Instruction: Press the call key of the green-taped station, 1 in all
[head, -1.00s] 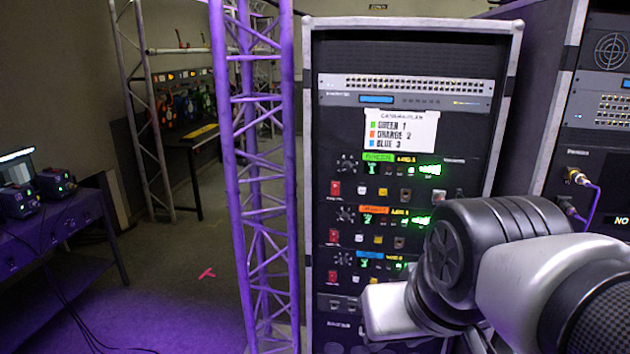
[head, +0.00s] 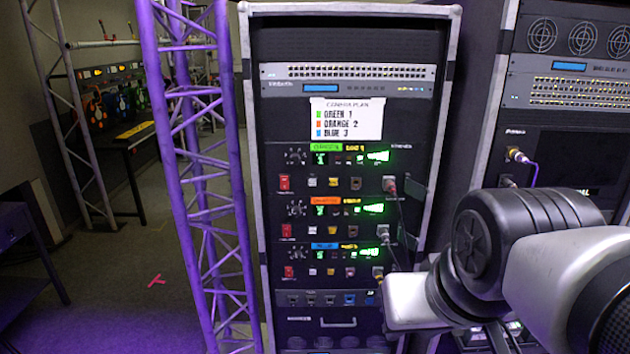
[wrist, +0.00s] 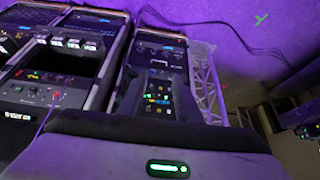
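The green-taped station (head: 338,168) is the top of three similar units in the black rack in the head view. A green tape label (head: 326,147) sits at its upper edge. It has a red switch (head: 284,183), a pale key (head: 312,182), a yellowish key (head: 333,182) and a lit green display (head: 376,156). I cannot read which key is the call key. My arm stands at the lower right of the head view. The wrist view shows the rack from a steep angle, with small lit keys (wrist: 158,92).
An orange-taped station (head: 328,211) and a blue-taped station (head: 326,247) lie below. A white card (head: 346,120) lists green 1, orange 2, blue 3. Purple truss (head: 203,160) stands left of the rack. Cables (head: 400,215) hang at the stations' right. Another rack (head: 570,90) stands at right.

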